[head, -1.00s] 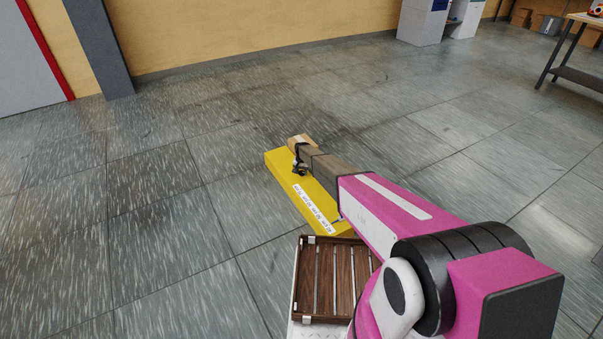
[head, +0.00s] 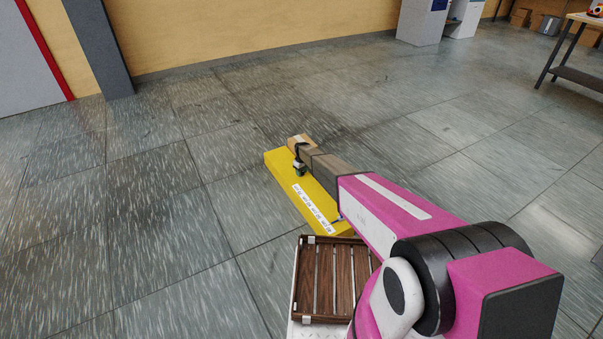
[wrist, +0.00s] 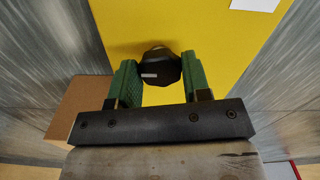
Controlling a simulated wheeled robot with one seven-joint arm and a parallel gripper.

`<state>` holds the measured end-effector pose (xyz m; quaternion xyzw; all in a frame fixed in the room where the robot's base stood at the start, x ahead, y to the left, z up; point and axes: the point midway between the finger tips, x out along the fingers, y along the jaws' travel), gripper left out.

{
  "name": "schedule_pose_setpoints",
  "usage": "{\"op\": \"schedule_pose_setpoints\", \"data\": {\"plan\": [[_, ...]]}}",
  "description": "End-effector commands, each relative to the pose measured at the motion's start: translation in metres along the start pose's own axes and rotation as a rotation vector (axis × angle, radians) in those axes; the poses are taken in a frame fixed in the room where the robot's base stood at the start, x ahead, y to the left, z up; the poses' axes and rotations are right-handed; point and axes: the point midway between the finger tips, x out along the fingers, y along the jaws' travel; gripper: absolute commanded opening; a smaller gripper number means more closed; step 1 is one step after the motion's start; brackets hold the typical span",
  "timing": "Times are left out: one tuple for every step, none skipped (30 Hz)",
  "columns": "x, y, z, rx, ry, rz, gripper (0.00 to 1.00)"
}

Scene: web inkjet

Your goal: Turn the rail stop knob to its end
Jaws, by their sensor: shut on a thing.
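The rail stop knob (wrist: 158,67) is a black, lobed knob with a small pale mark on its left part. It stands on a yellow surface in the wrist view. My gripper (wrist: 160,80) has its two green fingers shut on the knob, one on each side. In the head view the yellow rail (head: 291,184) lies lengthwise on the floor, with a white printed label along it. My gripper (head: 299,172) is small there, at the far part of the rail, and the knob cannot be made out between the fingers.
A brown box (wrist: 77,106) is at the left in the wrist view. A dark wooden slatted tray (head: 325,280) stands in front of the rail, under my arm. The tiled floor (head: 150,220) to the left is clear. A workbench (head: 575,75) is far right.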

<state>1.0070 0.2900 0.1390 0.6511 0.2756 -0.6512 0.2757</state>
Motion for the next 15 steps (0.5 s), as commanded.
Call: {"op": "schedule_pose_setpoints", "data": {"plan": [[-0.0003, 0.0003, -0.0003, -0.043, 0.000, 0.000, 0.20], [-0.0004, 0.0004, -0.0003, -0.071, 0.000, 0.000, 0.20], [-0.0004, 0.0005, -0.0004, -0.109, 0.000, 0.000, 0.20], [-0.0003, 0.0006, -0.0004, -0.137, 0.000, 0.000, 0.20], [-0.0004, 0.0006, -0.0004, -0.166, 0.001, 0.000, 0.20], [-0.0004, 0.0007, -0.0004, -0.204, 0.000, 0.000, 0.20], [-0.0003, 0.0007, -0.0004, -0.232, 0.000, 0.000, 0.20], [-0.0004, 0.0008, -0.0005, -0.261, 0.001, 0.000, 0.20], [-0.0003, 0.0008, -0.0005, -0.299, 0.001, 0.000, 0.20], [-0.0004, 0.0009, -0.0005, -0.327, 0.001, 0.000, 0.20], [-0.0004, 0.0009, -0.0005, -0.356, 0.001, 0.000, 0.20], [-0.0004, 0.0010, -0.0005, -0.394, 0.001, 0.000, 0.20], [-0.0004, 0.0010, -0.0006, -0.423, 0.001, 0.000, 0.20], [-0.0004, 0.0011, -0.0006, -0.451, 0.001, 0.000, 0.20], [-0.0004, 0.0011, -0.0007, -0.489, 0.001, 0.000, 0.20]]}}
